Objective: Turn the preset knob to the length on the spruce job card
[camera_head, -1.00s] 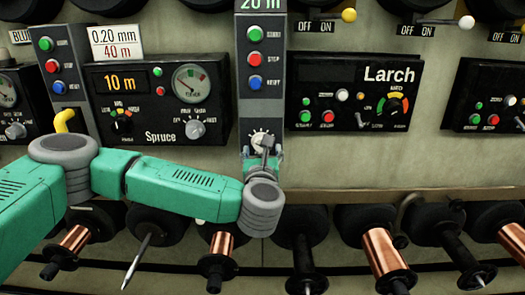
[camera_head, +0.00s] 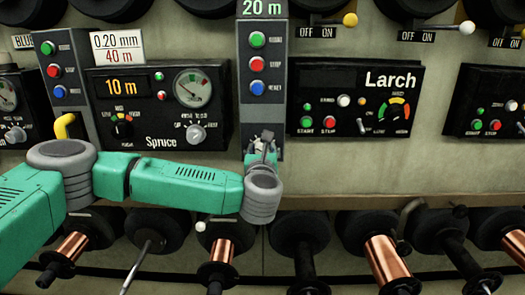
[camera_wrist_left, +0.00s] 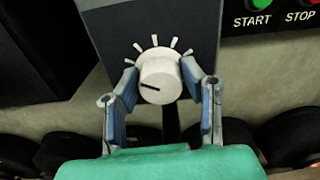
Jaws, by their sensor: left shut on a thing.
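The spruce job card (camera_head: 118,48), white and reading 0.20 mm and 40 m, sits above the black Spruce panel (camera_head: 160,142). That panel's orange display (camera_head: 121,86) reads 10 m. A grey column (camera_head: 262,20) to its right has a display (camera_head: 263,8) reading 20 m. The white preset knob (camera_wrist_left: 160,80) is low on this column, with tick marks around its top; its dark pointer line points left and slightly up. My left gripper (camera_wrist_left: 160,82) is shut on the knob, one blue-padded finger at each side. In the head view the gripper (camera_head: 262,146) largely hides the knob. My right gripper is not in view.
Green, red and blue buttons (camera_head: 257,64) sit above the knob on the column. The Larch panel (camera_head: 355,100) is close on the right. A rail and spools with copper wire (camera_head: 388,262) run below.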

